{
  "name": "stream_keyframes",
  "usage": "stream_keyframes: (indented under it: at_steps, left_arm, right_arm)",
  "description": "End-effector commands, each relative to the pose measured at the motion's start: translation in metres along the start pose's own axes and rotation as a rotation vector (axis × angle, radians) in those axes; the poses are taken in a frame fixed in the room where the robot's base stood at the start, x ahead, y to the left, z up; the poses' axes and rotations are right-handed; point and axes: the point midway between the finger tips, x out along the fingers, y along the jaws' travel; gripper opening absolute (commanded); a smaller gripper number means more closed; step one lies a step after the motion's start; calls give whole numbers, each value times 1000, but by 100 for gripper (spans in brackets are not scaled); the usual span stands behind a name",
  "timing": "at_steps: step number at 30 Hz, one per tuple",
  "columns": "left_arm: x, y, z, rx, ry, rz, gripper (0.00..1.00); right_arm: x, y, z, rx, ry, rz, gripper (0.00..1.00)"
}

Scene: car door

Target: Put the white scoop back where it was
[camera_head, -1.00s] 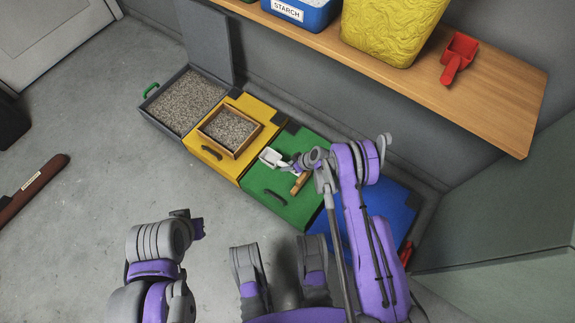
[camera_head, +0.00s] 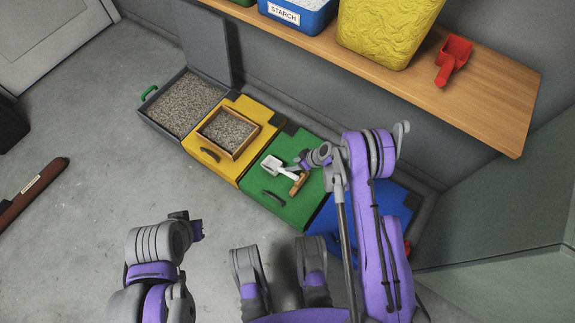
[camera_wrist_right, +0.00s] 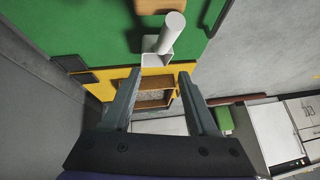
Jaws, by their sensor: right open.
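The white scoop (camera_head: 273,164) shows over the lid of the green bin (camera_head: 285,206), with its handle pointing to a small wooden block (camera_head: 298,185). In the right wrist view the scoop's round handle (camera_wrist_right: 172,31) and square bowl (camera_wrist_right: 155,60) show just beyond my fingertips. My right gripper (camera_head: 303,162) is open, beside the scoop; in its wrist view nothing is between the fingers (camera_wrist_right: 155,88). The scoop appears to lie on the lid, but the contact is not clear. My left arm's end (camera_head: 196,229) is at the lower left, over the floor; its fingers cannot be made out.
A yellow bin (camera_head: 217,171) carries a wooden tray of granules (camera_head: 228,131). An open grey bin (camera_head: 185,103) stands left of it, a blue bin (camera_head: 335,226) to the right. A wooden shelf (camera_head: 480,107) above holds a red scoop (camera_head: 454,60) and tubs.

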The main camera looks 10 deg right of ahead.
Motion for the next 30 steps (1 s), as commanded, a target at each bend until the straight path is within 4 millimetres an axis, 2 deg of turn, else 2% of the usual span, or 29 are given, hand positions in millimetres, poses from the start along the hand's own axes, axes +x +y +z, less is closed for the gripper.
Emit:
stream_keyframes:
  at_steps: [1, 3, 7, 16, 20, 23, 30]
  left_arm:
    - [-4, 0, -1, 0, 0, 0, 0]
    - [-7, 0, -1, 0, 0, 0, 0]
    - [-10, 0, -2, 0, 1, 0, 0]
    - [-12, 0, -2, 0, 1, 0, 0]
    - [-12, 0, -2, 0, 1, 0, 0]
    - [-12, 0, -2, 0, 1, 0, 0]
    - [-12, 0, -2, 0, 1, 0, 0]
  right_arm:
    - [-14, 0, 0, 3, 0, 2, 59]
    - [-28, 0, -1, 1, 0, 2, 59]
    - [-48, 0, 0, 2, -1, 2, 59]
    - [-61, 0, -1, 1, -1, 1, 59]
    - [-76, -2, -12, 20, -14, 11, 59]
    - [-103, -8, -31, 60, -37, 34, 59]
    - [-193, -40, -73, 188, -104, 120, 59]
